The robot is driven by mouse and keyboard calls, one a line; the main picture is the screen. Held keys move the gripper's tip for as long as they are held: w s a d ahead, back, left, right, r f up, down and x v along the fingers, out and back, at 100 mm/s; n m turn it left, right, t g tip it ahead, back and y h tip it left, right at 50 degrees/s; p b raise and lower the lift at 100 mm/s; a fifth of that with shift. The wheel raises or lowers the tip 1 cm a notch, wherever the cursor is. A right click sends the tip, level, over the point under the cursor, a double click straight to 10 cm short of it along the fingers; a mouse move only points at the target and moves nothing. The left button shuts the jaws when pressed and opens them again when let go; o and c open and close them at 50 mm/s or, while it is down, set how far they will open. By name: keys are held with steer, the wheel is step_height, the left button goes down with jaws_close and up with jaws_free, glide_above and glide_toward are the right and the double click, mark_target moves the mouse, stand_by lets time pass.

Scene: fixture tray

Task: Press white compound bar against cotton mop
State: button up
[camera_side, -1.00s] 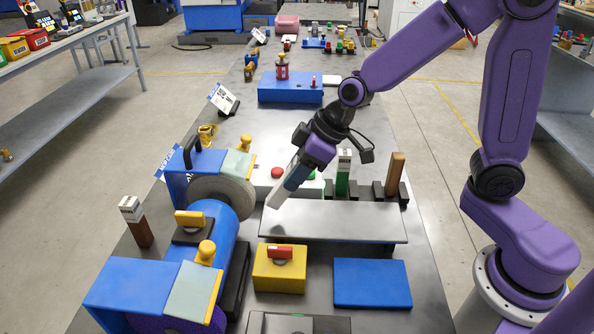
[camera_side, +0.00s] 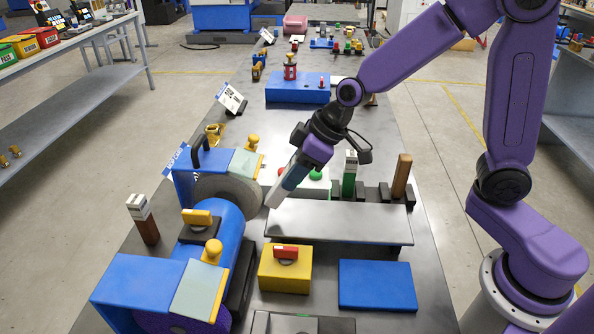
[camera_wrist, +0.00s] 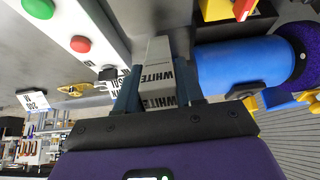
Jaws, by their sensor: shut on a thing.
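My gripper (camera_side: 293,177) is shut on the white compound bar (camera_side: 275,195), a pale bar that slants down and left. In the wrist view the bar (camera_wrist: 158,72) sits between the fingers and carries the word WHITE. The cotton mop (camera_side: 232,190) is the pale grey disc at the far end of the blue polishing machine (camera_side: 222,230). The bar's lower end is at the mop's right edge in the side view. I cannot tell whether they touch. I cannot make out the mop in the wrist view.
A purple mop (camera_wrist: 300,55) is at the machine's other end. A grey raised plate (camera_side: 340,222) lies right of the bar. A yellow switch box (camera_side: 285,270) and blue block (camera_side: 377,285) stand nearer. A green bar (camera_side: 349,180) and brown bar (camera_side: 401,175) stand behind the plate.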

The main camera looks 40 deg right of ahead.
steer(key=shift+w+a, duration=0.4)
steer(key=shift+w, duration=0.05)
stand_by(2.0)
steer(key=shift+s+d, duration=0.1)
stand_by(0.4)
steer(key=shift+s+d, duration=1.2)
steer(key=shift+s, duration=0.05)
steer(key=shift+d, duration=0.1)
steer(key=shift+s+d, duration=1.3)
steer(key=shift+s, duration=0.1)
step_height(320, 180, up, 8)
stand_by(0.9)
